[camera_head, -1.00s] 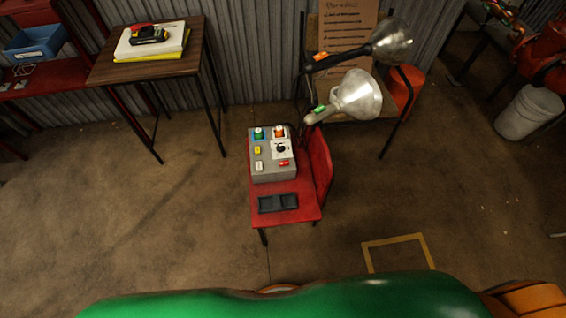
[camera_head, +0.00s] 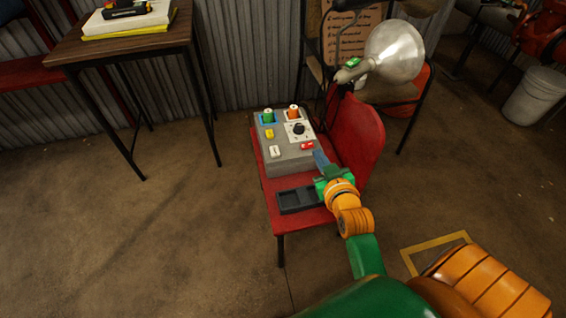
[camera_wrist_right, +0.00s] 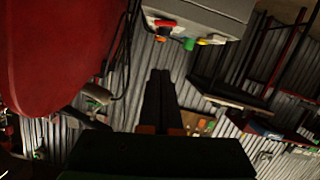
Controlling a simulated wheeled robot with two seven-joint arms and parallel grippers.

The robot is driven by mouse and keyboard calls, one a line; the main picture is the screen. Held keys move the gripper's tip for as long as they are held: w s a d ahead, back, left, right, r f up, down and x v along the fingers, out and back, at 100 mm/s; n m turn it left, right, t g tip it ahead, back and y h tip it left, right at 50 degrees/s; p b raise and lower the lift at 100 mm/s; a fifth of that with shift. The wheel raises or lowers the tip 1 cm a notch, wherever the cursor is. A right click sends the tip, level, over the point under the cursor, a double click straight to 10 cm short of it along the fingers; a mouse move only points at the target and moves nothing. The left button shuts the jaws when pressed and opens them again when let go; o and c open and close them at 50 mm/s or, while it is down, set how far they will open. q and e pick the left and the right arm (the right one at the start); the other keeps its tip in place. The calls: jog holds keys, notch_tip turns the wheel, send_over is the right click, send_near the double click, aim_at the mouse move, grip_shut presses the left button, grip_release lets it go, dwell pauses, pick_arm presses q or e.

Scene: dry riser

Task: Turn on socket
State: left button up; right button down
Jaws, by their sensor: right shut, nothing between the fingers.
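A grey control box (camera_head: 288,157) sits on a red chair (camera_head: 358,135). Its top carries a green knob (camera_head: 268,116), an orange knob (camera_head: 293,112), a yellow button (camera_head: 269,133), a black dial (camera_head: 299,129) on a white plate, a white switch (camera_head: 275,151) and a red switch (camera_head: 307,146). I cannot tell which part is the socket. My right gripper (camera_head: 320,158) is shut and empty, just beside the box's near right corner, close to the red switch. In the right wrist view the fingers (camera_wrist_right: 160,78) are together, with the box (camera_wrist_right: 222,14) beyond them at the top. My left gripper is out of view.
A black tray (camera_head: 298,199) lies on the seat's front. A metal lamp (camera_head: 394,52) stands behind the chair on the right. A wooden table (camera_head: 120,42) is at the left, a white bucket (camera_head: 533,104) at the far right. The floor left of the chair is clear.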

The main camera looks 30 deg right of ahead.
jog(key=shift+d+r, duration=0.15)
jog(key=shift+r, duration=0.15)
jog(key=b, duration=0.4)
send_over(311, 153)
jog(key=a, duration=0.1)
notch_tip(311, 153, down, 3)
jog(key=shift+s+r, duration=0.1)
jog(key=shift+s, duration=0.05)
jog(key=f+b, duration=0.1)
jog(key=f, duration=0.2)
jog(key=shift+w+d+b, duration=0.2)
jog(key=shift+d+b, duration=0.2)
jog(key=shift+f, duration=0.3)
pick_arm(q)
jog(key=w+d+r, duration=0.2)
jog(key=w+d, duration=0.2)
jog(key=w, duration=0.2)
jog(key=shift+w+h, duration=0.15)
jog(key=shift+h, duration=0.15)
